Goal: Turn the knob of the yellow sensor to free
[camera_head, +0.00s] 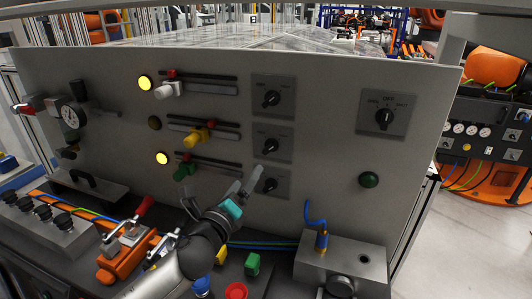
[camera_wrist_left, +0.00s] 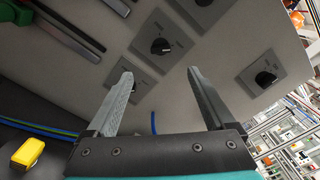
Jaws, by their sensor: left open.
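The yellow sensor (camera_head: 196,137) sits on the middle slotted rail of the upright grey panel. A black rotary knob (camera_head: 270,145) is at about its height, middle of a column of three; it also appears in the left wrist view (camera_wrist_left: 160,46). Its label is too small to read. The upper knob (camera_head: 271,98) and lower knob (camera_head: 269,185) are above and below it. My left gripper (camera_head: 250,178) is open and empty, in front of the panel near the lower knob. Its spread fingers show in the left wrist view (camera_wrist_left: 160,85). My right gripper is not in view.
A larger OFF knob (camera_head: 384,117) and a dark green button (camera_head: 368,180) are at the right. White (camera_head: 168,90) and green (camera_head: 186,171) sensors sit on the other rails. A metal box (camera_head: 342,262) and an orange clamp fixture (camera_head: 122,258) stand on the ledge.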

